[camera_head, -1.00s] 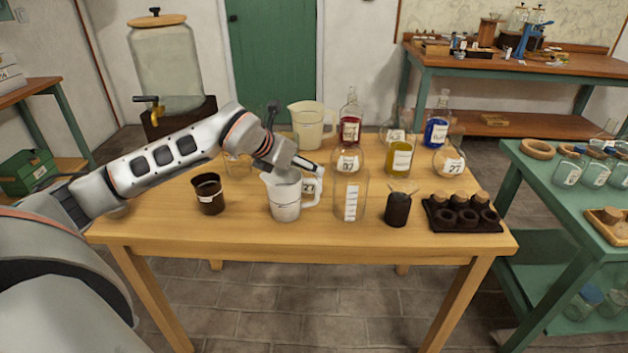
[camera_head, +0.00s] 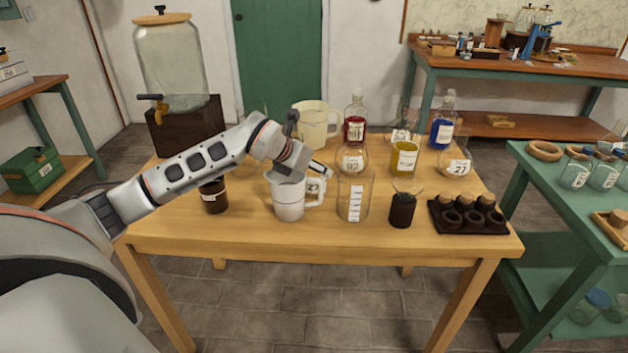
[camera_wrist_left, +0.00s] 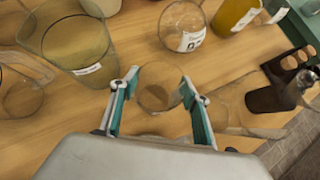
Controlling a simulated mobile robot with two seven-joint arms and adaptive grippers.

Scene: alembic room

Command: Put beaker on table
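A clear glass beaker (camera_head: 355,203) with a white scale strip stands upright on the wooden table (camera_head: 240,237), near its front middle. My left gripper (camera_head: 318,168) is above the white jug (camera_head: 289,200), pointing right towards the beaker's upper left side. In the left wrist view, my left gripper (camera_wrist_left: 158,98) has its teal-padded fingers apart. Clear glass shows between and beyond them, probably the beaker; I cannot tell whether they touch it. My right gripper is not in view.
A dark pot (camera_head: 402,210) and black rack (camera_head: 468,217) stand right of the beaker. Behind are a labelled round flask (camera_head: 352,160), yellow bottle (camera_head: 404,159) and cream pitcher (camera_head: 315,124). A brown jar (camera_head: 214,197) stands left. The table's front strip is clear.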

